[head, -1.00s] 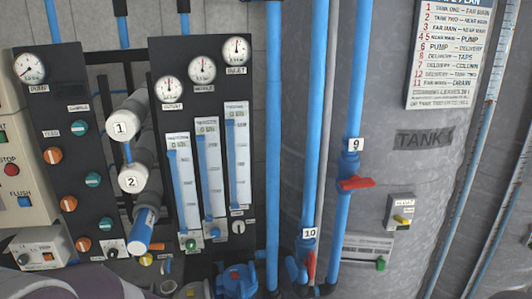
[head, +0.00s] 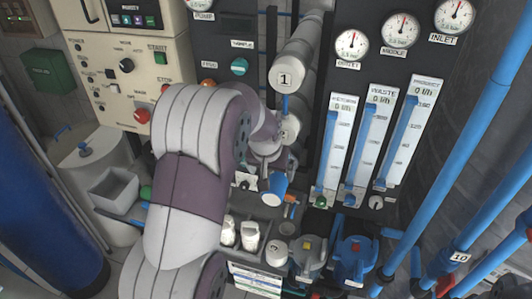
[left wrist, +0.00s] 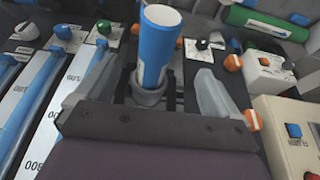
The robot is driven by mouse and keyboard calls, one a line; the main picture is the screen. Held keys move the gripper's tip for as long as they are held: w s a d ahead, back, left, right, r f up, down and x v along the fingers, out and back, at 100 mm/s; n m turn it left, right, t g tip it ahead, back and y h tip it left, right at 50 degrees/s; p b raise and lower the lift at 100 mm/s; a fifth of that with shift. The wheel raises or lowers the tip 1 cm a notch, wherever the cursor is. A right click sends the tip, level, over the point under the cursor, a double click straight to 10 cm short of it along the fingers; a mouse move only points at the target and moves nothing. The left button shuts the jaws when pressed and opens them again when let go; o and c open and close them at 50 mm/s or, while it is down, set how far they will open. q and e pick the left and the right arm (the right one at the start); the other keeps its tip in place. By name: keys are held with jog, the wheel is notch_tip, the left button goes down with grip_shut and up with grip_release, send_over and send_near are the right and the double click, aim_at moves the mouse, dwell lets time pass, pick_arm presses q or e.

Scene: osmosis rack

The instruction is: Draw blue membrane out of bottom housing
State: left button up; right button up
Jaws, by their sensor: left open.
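The blue membrane (head: 272,187), a blue tube with a pale open end, sticks out of the bottom housing below housings 1 (head: 286,74) and 2 (head: 289,128). My left gripper (head: 266,160) is at that housing, which it mostly hides in the head view. In the left wrist view the membrane (left wrist: 155,50) stands out of the grey housing collar (left wrist: 149,92). My left gripper (left wrist: 160,75) is open, with one finger on each side of the membrane and a visible gap to each. My right gripper is not in view.
Flow meters (head: 372,145) and gauges stand right of the housings. A cream control box (head: 120,65) is at the left. White bottles (head: 249,236), a pump with a blue head (head: 355,258) and a grey open bin (head: 113,188) are below. Blue pipes run at the right.

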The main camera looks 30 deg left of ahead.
aim_at(275, 186)
pick_arm(q)
jog(key=shift+s+d+f+b, duration=0.2)
jog(key=shift+d+f+b, duration=0.05)
jog(key=shift+f+b, duration=0.35)
jog(key=shift+s+d+f+b, duration=0.15)
jog(key=shift+d+f+b, duration=0.05)
jog(key=shift+f+b, duration=0.4)
jog(key=b+x, duration=0.2)
jog(key=x, duration=0.1)
jog(key=b+x, duration=0.1)
jog(key=x, duration=0.1)
jog(key=shift+w+a, duration=0.35)
jog(key=shift+w, duration=0.05)
jog(key=shift+w+d+f+b, duration=0.15)
jog(key=shift+f+b, duration=0.3)
jog(key=shift+f, duration=0.35)
jog(key=shift+b+x, duration=0.4)
jog(key=shift+x, duration=0.6)
jog(key=shift+w+r, duration=0.1)
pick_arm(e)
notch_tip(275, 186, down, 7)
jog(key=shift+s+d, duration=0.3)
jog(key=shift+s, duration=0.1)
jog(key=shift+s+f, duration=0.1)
